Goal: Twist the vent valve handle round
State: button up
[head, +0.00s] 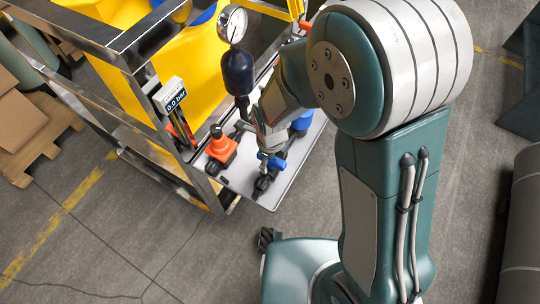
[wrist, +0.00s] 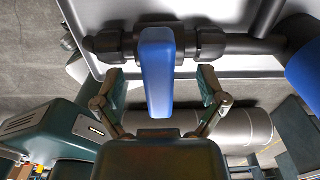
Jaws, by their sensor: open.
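A blue lever handle (wrist: 157,75), the likely vent valve handle though no label shows, sits on a dark valve body in a dark horizontal pipe (wrist: 235,46). In the wrist view it lies lengthwise in the picture, between the two spread fingers of my gripper (wrist: 159,84). A gap shows on each side of the handle, so the fingers look clear of it. In the head view the blue handle (head: 272,161) shows small at the skid's front, just below my gripper (head: 266,140); my arm hides part of the area.
An orange-handled valve (head: 221,146) stands left of the blue handle. A dark bulb (head: 238,72) with a pressure gauge (head: 232,24) rises behind. A display (head: 174,97) reads 0.0 bar. Another blue part (wrist: 305,65) is right of the handle. The metal frame (head: 150,150) edges the skid.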

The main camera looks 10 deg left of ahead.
jog(key=shift+r, duration=3.5)
jog(key=shift+d+r, duration=0.25)
jog(key=shift+r, duration=0.1)
jog(key=s+d+r+n+t, duration=0.2)
jog(key=s+d+r+n, duration=0.2)
jog(key=d+r+n, duration=0.6)
jog(key=s+d+r+n+t, duration=0.3)
jog(key=d+r+n, duration=0.6)
jog(key=n, duration=0.3)
jog(key=shift+s+d+r+t, duration=0.35)
jog(key=shift+s+d, duration=0.15)
jog(key=shift+s, duration=0.25)
